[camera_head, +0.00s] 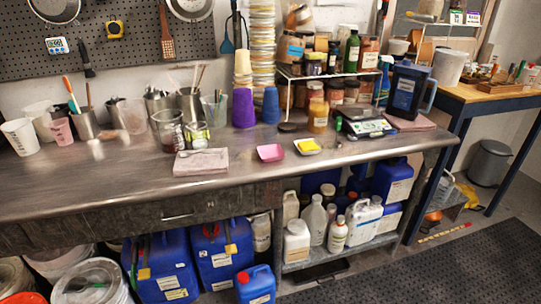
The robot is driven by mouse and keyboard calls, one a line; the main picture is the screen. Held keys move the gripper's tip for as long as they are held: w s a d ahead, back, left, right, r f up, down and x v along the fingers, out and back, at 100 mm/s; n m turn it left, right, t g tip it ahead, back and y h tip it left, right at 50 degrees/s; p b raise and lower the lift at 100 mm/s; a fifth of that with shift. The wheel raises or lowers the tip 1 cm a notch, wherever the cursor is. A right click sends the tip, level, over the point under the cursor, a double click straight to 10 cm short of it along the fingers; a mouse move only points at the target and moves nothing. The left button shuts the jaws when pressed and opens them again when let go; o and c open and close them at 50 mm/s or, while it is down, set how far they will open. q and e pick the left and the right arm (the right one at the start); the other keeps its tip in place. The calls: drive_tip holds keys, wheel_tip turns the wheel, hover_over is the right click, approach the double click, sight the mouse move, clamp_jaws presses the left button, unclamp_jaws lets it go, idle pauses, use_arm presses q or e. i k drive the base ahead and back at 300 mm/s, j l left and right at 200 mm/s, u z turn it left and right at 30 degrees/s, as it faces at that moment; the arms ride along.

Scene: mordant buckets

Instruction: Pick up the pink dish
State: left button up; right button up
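The pink dish (270,153) is a small, shallow, square dish. It lies upright on the metal workbench (120,184), near its front edge and around the middle of the view. It looks empty. Neither of my grippers shows in the head view, so nothing is seen touching the pink dish.
A scale (363,122) and a dark blue jug (405,90) stand right. The bench front before the dish is clear.

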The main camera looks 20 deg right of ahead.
sight(268, 153)
drive_tip(key=i+j+z, duration=0.35)
drive_tip(key=i+j, duration=0.4)
drive_tip(key=i, duration=0.1)
